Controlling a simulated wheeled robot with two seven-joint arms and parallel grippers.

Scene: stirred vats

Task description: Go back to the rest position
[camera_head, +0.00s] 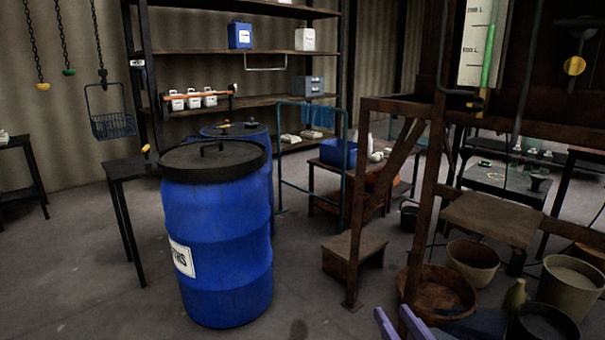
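My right gripper (393,316) shows at the bottom edge, right of the middle. Its two purple fingers stand apart with nothing visible between them, and the rest of it is cut off by the frame. It is in front of a rusty round basin (437,292) and a wooden post, with no contact that I can make out. My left gripper is not in view.
A large blue drum (228,250) with a black lid stands left of centre, a second drum (240,130) behind it. A rusty frame (366,200) with a step (340,248) stands right. Buckets (473,264) crowd the lower right. Floor (310,285) between drum and frame is clear.

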